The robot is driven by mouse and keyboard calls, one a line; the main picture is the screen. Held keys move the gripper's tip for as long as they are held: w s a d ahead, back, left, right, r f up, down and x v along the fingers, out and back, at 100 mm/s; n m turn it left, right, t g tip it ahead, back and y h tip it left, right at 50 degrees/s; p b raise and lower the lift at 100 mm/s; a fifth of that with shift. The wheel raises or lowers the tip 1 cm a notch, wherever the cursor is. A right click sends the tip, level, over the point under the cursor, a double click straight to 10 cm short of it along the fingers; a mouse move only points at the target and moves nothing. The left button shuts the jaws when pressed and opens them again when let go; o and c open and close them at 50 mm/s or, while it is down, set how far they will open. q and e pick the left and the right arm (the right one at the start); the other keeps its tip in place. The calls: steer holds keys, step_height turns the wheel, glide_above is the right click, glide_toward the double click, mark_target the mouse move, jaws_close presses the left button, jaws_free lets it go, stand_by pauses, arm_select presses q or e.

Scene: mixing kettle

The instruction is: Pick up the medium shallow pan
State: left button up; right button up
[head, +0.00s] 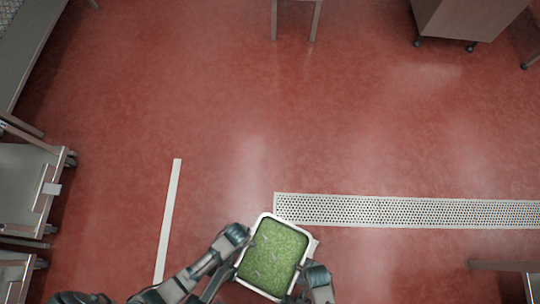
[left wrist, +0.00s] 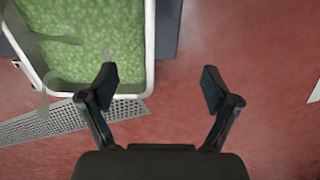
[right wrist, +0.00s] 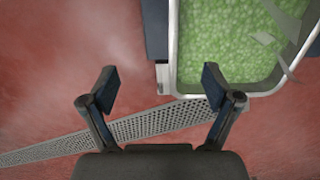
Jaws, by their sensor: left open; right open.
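A white-rimmed rectangular pan (head: 289,224) full of green, bumpy contents is at the bottom centre of the head view, between my two arms. Its rim shows at upper left in the left wrist view (left wrist: 150,50) and at upper right in the right wrist view (right wrist: 173,50). My left gripper (left wrist: 160,87) is open and empty; its left finger overlaps the pan's corner in the picture. I cannot tell whether either finger touches the rim.
A perforated floor drain (head: 400,212) runs right from behind the pan. A white floor strip (head: 168,220) lies to the left. Metal carts (head: 25,185) stand at the left edge, and a wheeled cabinet (head: 465,18) stands at the top right. The red floor between is clear.

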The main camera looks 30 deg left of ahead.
arm_select(q)
step_height(320, 180, down, 12)
steer(key=shift+f, duration=0.1)
arm_select(e)
step_height(320, 180, down, 12)
steer(key=shift+a+f, duration=0.1)
arm_select(q)
steer(key=shift+a+f, duration=0.2)
steer(key=shift+f, duration=0.15)
arm_select(e)
steer(key=shift+a+f, duration=0.1)
steer(key=shift+f, duration=0.2)
arm_select(q)
jaws_close()
arm_select(e)
jaws_close()
